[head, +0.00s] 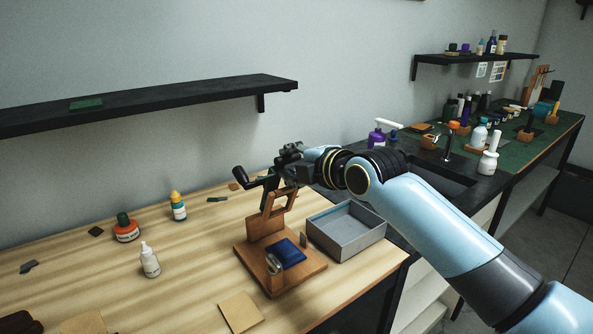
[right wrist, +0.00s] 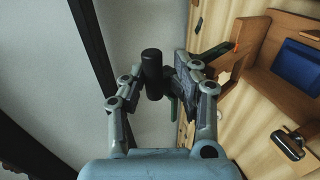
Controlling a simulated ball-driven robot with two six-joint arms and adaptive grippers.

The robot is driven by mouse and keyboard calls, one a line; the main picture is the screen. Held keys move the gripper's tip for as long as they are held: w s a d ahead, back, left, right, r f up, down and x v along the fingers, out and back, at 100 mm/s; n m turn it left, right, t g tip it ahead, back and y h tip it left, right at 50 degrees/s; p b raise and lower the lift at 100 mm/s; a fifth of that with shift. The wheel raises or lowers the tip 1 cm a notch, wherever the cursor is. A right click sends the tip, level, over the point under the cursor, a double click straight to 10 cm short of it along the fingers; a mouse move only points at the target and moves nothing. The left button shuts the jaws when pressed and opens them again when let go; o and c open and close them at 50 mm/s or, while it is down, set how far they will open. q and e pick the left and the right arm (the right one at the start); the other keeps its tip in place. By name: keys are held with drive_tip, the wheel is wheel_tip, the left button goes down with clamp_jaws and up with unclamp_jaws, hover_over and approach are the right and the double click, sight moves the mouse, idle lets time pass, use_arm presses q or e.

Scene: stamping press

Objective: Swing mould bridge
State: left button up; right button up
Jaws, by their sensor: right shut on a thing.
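The stamping press has a wooden base (head: 303,279) with a blue pad (head: 289,251) on it; the pad also shows in the right wrist view (right wrist: 301,66). Its wooden mould bridge (head: 278,202) stands raised and tilted above the back of the base. A black handle (head: 241,176) reaches out at the bridge's top left. My right gripper (head: 285,166) is at the top of the bridge, shut on the dark handle grip (right wrist: 152,73), which stands between the fingers in the right wrist view. The gripper partly hides how the handle joins the bridge. My left gripper is out of view.
A grey open tray (head: 347,248) stands just right of the press. An orange bottle (head: 127,230), a yellow-capped bottle (head: 178,208) and a white bottle (head: 149,262) stand to the left. A wooden tile (head: 240,312) lies in front. A black shelf (head: 190,95) hangs behind.

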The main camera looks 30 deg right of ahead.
drive_tip(key=shift+w+a+r, duration=0.1)
drive_tip(key=shift+w+r, duration=0.2)
drive_tip(key=shift+w, duration=0.3)
drive_tip(key=shift+w+r, duration=0.25)
drive_tip(key=shift+w, duration=0.3)
drive_tip(key=o, duration=1.3)
drive_tip(key=shift+f, duration=0.1)
